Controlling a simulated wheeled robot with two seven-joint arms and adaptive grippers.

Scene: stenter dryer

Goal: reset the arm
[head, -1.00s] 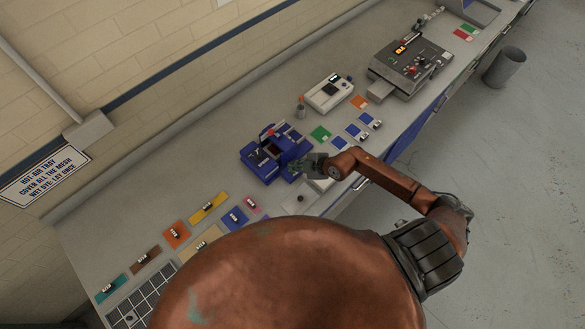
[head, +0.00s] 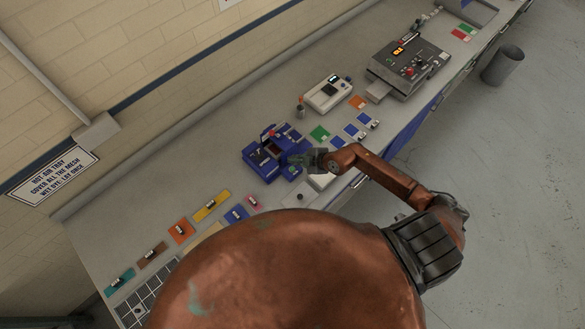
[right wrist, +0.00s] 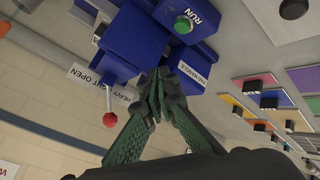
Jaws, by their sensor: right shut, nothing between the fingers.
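My right gripper (head: 306,160) is shut and empty. In the head view it is at the right side of the blue machine (head: 255,160) on the bench. In the right wrist view the green-grey fingers (right wrist: 155,88) meet at their tips in front of the blue machine (right wrist: 135,45). I cannot tell whether they touch it. My right arm reaches in from the right over the bench's front edge. My left gripper is not in view.
The grey bench (head: 225,150) runs along a brick wall. Coloured swatches, such as the yellow one (head: 216,203), lie left of the machine. A white device (head: 327,93) and a dark grey control unit (head: 408,68) stand farther right. A bin (head: 502,65) stands on the floor.

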